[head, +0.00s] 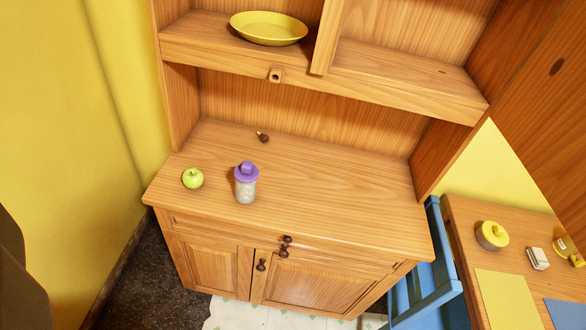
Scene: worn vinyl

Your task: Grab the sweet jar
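The likely sweet jar (246,188) is a small clear or pale jar with a purple lid. It stands upright on the wooden counter of a dresser (330,185), left of the middle of the head view. Pale contents show faintly through its side. I see no part of my gripper that I can make out in this view, so its opening is hidden from me. Nothing touches the jar.
A green apple (193,178) sits left of the jar and a small brown object (262,137) lies behind it. A yellow plate (269,28) rests on the shelf above. The counter right of the jar is clear. A blue chair (428,280) and a table (462,215) stand right.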

